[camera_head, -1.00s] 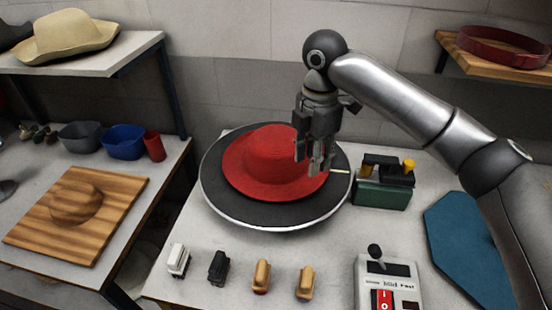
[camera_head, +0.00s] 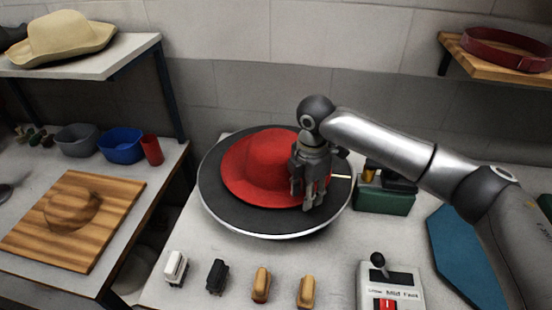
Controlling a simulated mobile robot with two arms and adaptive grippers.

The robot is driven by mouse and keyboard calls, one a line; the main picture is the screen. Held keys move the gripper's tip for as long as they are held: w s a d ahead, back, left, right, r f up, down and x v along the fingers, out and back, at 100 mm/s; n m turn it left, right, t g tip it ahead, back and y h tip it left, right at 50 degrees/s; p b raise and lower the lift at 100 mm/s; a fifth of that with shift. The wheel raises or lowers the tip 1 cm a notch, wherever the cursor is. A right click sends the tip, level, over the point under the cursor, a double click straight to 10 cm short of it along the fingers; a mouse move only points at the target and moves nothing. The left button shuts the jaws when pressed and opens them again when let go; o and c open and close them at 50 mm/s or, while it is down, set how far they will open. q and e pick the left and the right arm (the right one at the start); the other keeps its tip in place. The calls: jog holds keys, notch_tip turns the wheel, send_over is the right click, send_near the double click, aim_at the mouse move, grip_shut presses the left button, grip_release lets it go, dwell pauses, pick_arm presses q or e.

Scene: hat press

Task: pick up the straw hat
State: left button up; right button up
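The straw hat (camera_head: 60,38) is pale tan with a wide brim. It sits on the white shelf at the upper left, away from my arm. A red hat (camera_head: 257,165) lies on a round dark plate (camera_head: 222,207) with a pale rim on the middle table. My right gripper (camera_head: 311,204) points down at the right side of the red hat, over its brim edge. It hides part of that brim. Its fingers look close together, but I cannot tell whether they grip the brim. My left gripper does not show.
The white shelf (camera_head: 110,62) also holds a dark hat (camera_head: 12,36) at its left end. Below are a grey bin (camera_head: 77,140), a blue bin (camera_head: 121,147), a red cup (camera_head: 152,150) and a wooden hat block (camera_head: 72,210). Several brushes and a control box (camera_head: 392,282) stand in front.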

jog(key=shift+f, duration=0.7)
grip_shut()
notch_tip(320, 180, up, 9)
jog(key=shift+r+b, duration=0.1)
jog(key=shift+b, duration=0.85)
jog(key=shift+r, duration=0.45)
